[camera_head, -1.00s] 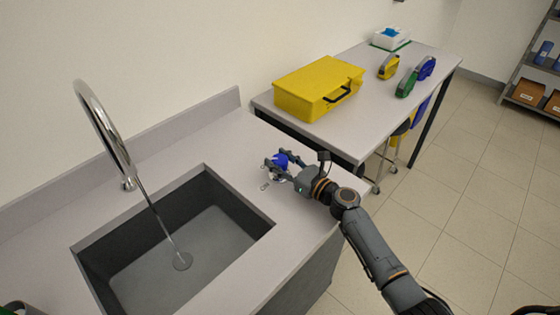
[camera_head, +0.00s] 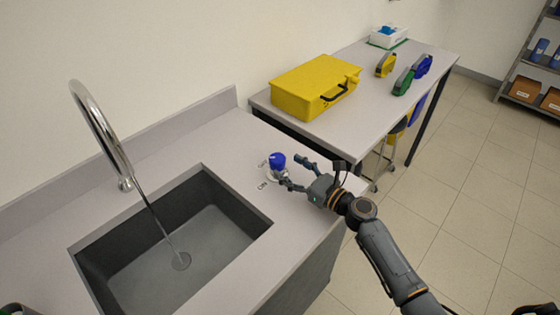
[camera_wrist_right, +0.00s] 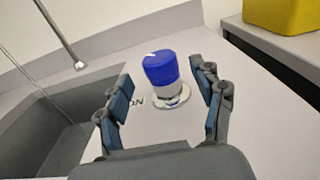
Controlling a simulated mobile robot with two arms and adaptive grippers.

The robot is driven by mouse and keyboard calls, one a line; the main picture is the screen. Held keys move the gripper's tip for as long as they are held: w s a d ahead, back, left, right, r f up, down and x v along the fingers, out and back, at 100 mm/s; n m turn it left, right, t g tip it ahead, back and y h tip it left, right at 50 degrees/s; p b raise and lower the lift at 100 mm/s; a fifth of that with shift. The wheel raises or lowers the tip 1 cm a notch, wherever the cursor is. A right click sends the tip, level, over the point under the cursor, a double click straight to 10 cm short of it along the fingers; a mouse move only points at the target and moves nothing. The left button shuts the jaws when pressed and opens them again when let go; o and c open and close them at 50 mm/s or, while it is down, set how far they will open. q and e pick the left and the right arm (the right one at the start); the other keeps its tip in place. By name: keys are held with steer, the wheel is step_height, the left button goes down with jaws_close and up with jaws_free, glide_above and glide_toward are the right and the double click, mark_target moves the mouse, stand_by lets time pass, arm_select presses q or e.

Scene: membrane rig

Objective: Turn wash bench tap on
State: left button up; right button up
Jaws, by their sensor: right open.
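The blue tap knob (camera_head: 278,160) stands upright on a round metal base on the bench, right of the sink. Printed marks lie beside it; "ON" is partly readable. In the right wrist view the knob (camera_wrist_right: 160,66) shows a white mark on top. My right gripper (camera_head: 291,172) is open, its fingers apart and pointing at the knob, just to its right with nothing held. The chrome spout (camera_head: 103,130) arches over the sink, and a thin stream of water (camera_head: 160,225) runs from it to the drain.
The dark sink basin (camera_head: 205,222) is sunk in the grey wash bench (camera_head: 225,147). A yellow case (camera_head: 315,87) stands on the table behind, with green, yellow and blue tools farther along. Bench top around the knob is clear. A shelf (camera_head: 530,75) stands at far right.

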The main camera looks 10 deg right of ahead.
steer(key=v, duration=0.6)
steer(key=shift+s+d, duration=0.2)
steer(key=shift+s, duration=0.1)
